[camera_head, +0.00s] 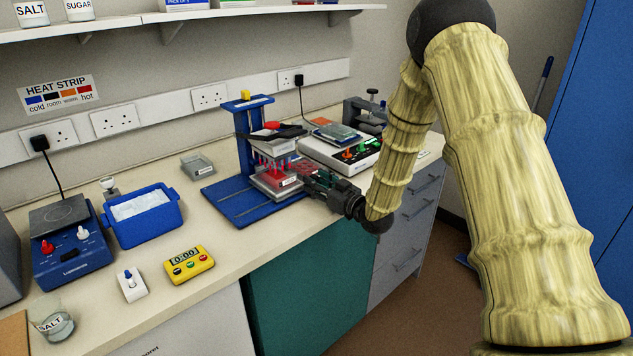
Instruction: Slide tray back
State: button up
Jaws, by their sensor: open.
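A blue stand (241,203) is on the bench, with an upright column and a flat base. Low on it sits a grey tray (277,192) with a pale label on its front edge and a red rack of tips on top. A head with a row of red tips (268,163) hangs just above the rack. My gripper (305,171) is open at the tray's right side, reaching in from the right. Its fingertips are close to the red rack; I cannot tell whether they touch it. The fingers partly hide the tray's right side.
A white control box (318,152) with coloured knobs stands close behind my gripper. Left of the stand are a blue ice tub (144,216), a yellow timer (189,264) and a small grey tray (197,166). The bench front between timer and stand is clear.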

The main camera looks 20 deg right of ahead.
jog(key=v, duration=1.1)
jog(key=shift+d, duration=0.15)
